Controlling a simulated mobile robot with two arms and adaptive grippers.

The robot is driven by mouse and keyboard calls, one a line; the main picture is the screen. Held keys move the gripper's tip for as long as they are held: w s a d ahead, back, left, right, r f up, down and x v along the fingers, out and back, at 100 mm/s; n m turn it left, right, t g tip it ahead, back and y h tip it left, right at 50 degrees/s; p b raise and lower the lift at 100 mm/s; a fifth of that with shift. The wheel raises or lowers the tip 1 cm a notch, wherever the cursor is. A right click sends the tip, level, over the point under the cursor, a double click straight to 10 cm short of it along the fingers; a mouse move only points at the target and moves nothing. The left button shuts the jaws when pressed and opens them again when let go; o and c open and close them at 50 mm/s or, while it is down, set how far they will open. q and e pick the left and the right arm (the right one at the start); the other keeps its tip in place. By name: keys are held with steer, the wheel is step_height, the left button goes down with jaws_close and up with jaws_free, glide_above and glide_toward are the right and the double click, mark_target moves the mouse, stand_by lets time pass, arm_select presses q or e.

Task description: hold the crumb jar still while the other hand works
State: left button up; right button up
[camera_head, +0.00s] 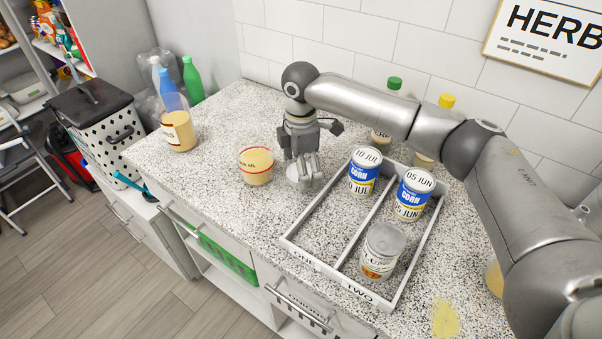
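Two containers with pale yellow contents stand upright on the speckled counter, and I cannot tell for sure which is the crumb jar. One is a short, wide jar (256,166) with a red-edged label. The other is a taller jar (179,132) at the left, with a translucent blue piece at its top. My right gripper (306,181) points down just right of the short jar, apart from it. A small whitish thing (292,172) shows at its fingers; whether they grip it is unclear. My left gripper is out of view.
A white tray (345,277) marked ONE and TWO holds several cans right of my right gripper. Bottles stand behind my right arm and at the counter's far left. A yellow patch (445,318) lies at the front right. The counter's front left is clear.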

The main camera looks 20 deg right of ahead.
steer(key=shift+c, duration=0.3)
steer(key=c, duration=0.9)
step_height(320, 180, up, 18)
steer(key=shift+r+b, duration=0.1)
steer(key=shift+b, duration=0.35)
